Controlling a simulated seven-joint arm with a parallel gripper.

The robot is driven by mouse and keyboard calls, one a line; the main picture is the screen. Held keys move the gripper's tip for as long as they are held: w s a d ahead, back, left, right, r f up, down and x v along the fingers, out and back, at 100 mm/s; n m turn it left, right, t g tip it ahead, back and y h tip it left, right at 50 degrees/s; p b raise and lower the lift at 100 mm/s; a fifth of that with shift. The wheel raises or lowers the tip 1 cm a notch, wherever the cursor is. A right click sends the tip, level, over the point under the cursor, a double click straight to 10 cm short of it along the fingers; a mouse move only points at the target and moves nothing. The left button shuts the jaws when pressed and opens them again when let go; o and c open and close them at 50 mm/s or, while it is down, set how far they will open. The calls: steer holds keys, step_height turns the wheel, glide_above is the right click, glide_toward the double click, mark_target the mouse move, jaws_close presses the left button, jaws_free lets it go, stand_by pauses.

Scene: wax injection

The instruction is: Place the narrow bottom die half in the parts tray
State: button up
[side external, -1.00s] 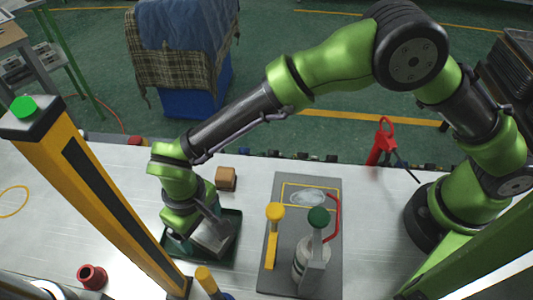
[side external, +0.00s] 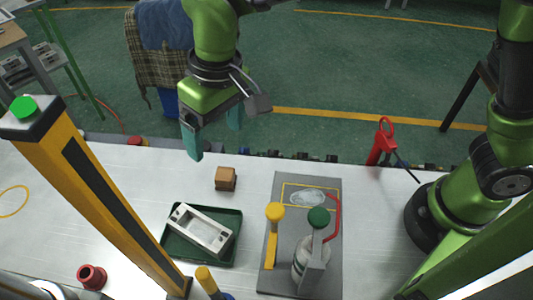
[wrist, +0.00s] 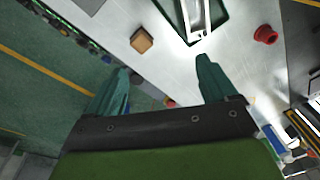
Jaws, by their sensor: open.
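The narrow bottom die half (side external: 201,230) is a silver-grey block with a long recess. It lies inside the dark green parts tray (side external: 231,252), set at an angle to the tray walls. In the wrist view the die half (wrist: 197,18) and tray (wrist: 220,14) are partly cut off at the top edge. My gripper (side external: 214,138) is open and empty, raised well above and behind the tray. In the wrist view its two teal fingers (wrist: 163,75) stand wide apart with nothing between them.
A brown block (side external: 226,179) sits behind the tray. A grey plate (side external: 273,281) with a yellow-knobbed lever (side external: 274,212) and green-knobbed clamp (side external: 318,217) stands right of it. A yellow post (side external: 95,190) rises at left, near a red cup (side external: 92,277).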

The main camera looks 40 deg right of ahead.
steer(key=s+d+r+m+t+y, duration=0.1)
steer(key=d+r+m, duration=0.15)
steer(key=d, duration=0.55)
steer(key=s+d+r+m+t, duration=0.1)
steer(key=d+r, duration=0.3)
steer(key=d, duration=0.4)
steer(key=s+d+m+t, duration=0.1)
steer(key=s+d+t, duration=0.1)
steer(key=s+d, duration=0.2)
steer(key=s+d+f+m+t, duration=0.1)
steer(key=s+d, duration=0.3)
steer(key=d, duration=0.4)
steer(key=shift+d+f+m+t, duration=0.2)
steer(key=shift+d+m+t, duration=0.05)
steer(key=shift+m+t, duration=0.45)
